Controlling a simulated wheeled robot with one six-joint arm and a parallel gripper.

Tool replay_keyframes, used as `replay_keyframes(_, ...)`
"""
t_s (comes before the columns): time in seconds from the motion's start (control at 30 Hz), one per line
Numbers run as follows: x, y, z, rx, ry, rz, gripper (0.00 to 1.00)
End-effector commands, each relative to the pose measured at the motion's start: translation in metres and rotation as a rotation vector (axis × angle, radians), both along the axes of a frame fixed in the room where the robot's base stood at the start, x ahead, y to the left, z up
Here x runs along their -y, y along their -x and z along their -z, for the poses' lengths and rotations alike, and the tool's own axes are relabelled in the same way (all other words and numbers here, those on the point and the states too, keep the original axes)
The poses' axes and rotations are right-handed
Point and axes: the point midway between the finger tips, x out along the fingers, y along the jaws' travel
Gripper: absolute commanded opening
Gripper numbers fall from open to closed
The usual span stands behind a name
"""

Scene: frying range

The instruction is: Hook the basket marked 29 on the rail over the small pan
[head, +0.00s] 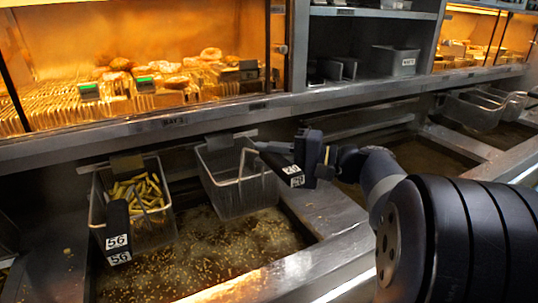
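An empty wire basket (236,190) hangs above the left pan (235,240) of bubbling oil, close to the rail (185,125) under the shelf. Its black handle (277,163) carries a label that seems to read 29. My gripper (303,155) is at the handle's outer end and looks shut on it. I cannot tell whether the basket's back hook rests on the rail. Another pan (430,155) of dark oil lies to the right, partly behind my arm. I cannot tell from this view which pan is the small one.
A basket marked 56 (153,232) with fries in it is on the left, its handle pointing toward me. More empty baskets (470,110) hang at the far right. Above are a lit food display (150,80) and a shelf with a grey bin (395,61).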

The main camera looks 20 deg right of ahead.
Motion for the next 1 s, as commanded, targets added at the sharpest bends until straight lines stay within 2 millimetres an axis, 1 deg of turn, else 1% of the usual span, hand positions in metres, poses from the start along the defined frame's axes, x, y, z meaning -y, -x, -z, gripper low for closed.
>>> replay_keyframes(0.03,0.000,0.000,0.000,-0.001,0.000,0.000,0.25)
replay_keyframes(0.07,0.000,0.000,0.000,-0.001,0.000,0.000,0.27)
replay_keyframes(0.3,0.000,0.000,0.000,-0.002,0.000,0.000,0.47)
replay_keyframes(0.53,0.000,0.000,0.001,-0.004,0.000,0.000,0.47)
replay_keyframes(0.63,0.004,0.002,0.001,-0.003,-0.001,0.002,0.47)
replay_keyframes(0.77,0.018,0.010,0.001,-0.001,0.000,0.005,0.47)
replay_keyframes(1.0,0.056,0.033,0.000,-0.001,0.000,0.006,0.47)
